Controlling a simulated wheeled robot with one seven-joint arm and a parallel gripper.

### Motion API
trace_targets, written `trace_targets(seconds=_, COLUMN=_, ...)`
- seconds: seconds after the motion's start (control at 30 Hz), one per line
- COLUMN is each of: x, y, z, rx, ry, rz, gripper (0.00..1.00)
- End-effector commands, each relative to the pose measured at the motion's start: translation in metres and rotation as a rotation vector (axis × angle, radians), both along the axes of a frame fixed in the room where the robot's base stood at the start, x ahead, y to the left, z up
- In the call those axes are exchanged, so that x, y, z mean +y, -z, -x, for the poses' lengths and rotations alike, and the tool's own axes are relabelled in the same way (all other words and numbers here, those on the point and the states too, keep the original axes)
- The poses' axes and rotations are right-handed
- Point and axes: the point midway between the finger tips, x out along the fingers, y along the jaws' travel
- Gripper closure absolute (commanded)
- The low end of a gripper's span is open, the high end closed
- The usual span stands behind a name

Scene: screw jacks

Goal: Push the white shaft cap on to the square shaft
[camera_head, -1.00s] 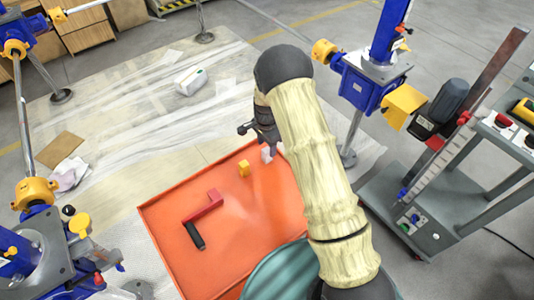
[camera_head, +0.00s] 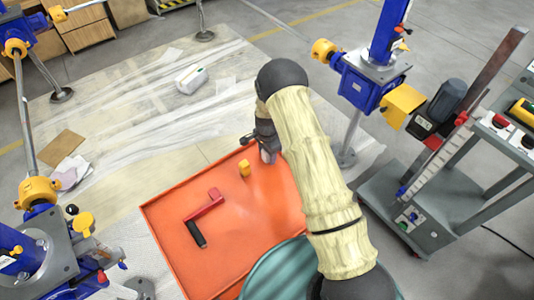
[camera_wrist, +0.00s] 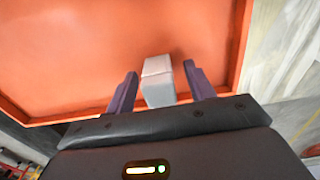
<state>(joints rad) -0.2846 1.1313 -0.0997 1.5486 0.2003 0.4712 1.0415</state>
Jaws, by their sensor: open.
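The white shaft cap (camera_wrist: 158,80) is a small pale block on the orange tray in the wrist view. It lies between the two dark fingers of my gripper (camera_wrist: 162,68), with a gap on each side. In the head view my gripper (camera_head: 268,152) is low over the far right corner of the orange tray (camera_head: 240,235), and it hides the cap there. My gripper is open and holds nothing. I cannot tell which part is the square shaft; a blue screw jack (camera_head: 370,82) with yellow end covers stands to the right.
More blue jack parts (camera_head: 45,245) stand at the left. A grey cart (camera_head: 425,215) is at the right. Plastic sheeting with a white bottle (camera_head: 191,79) covers the floor behind.

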Motion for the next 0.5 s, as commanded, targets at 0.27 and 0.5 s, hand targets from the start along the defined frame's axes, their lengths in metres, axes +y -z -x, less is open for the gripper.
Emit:
trace_targets(seconds=0.27, x=-0.0001, y=-0.0003, z=0.0001, rx=0.000, ry=0.000, rz=0.000, gripper=0.52)
trace_targets(seconds=0.5, x=-0.0001, y=-0.0003, z=0.0001, rx=0.000, ry=0.000, rz=0.000, gripper=0.94)
